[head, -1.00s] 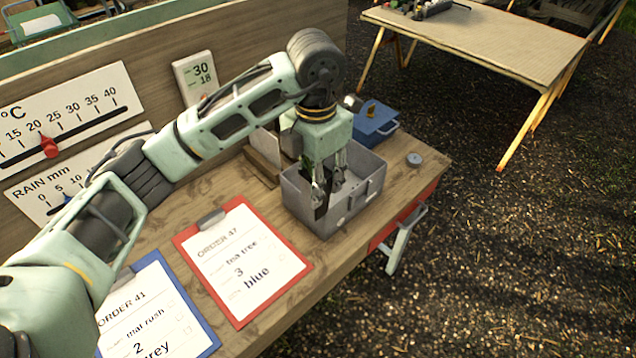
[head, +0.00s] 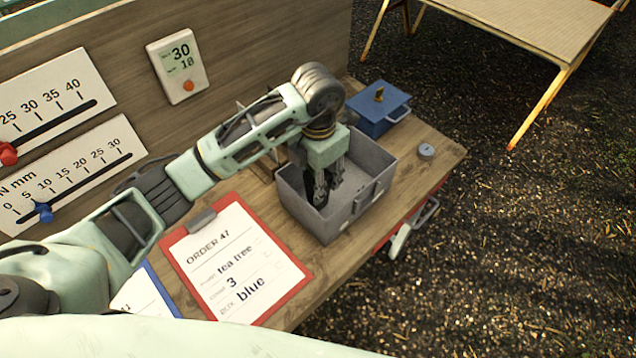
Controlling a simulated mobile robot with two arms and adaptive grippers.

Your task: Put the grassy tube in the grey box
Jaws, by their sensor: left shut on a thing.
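The grey box (head: 330,228) is an open-topped box with a handle on its front, standing on the wooden bench. My left gripper (head: 328,190) points down inside the box opening, its fingertips below the rim. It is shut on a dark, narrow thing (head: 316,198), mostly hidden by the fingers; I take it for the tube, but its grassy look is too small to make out. I cannot tell whether it touches the box floor. My right gripper is not in view.
A blue box (head: 378,122) with a lid stands behind the grey box, a small round grey disc (head: 426,151) to its right. A red clipboard (head: 272,312) lies in front on the left. The backboard (head: 240,60) rises behind my arm.

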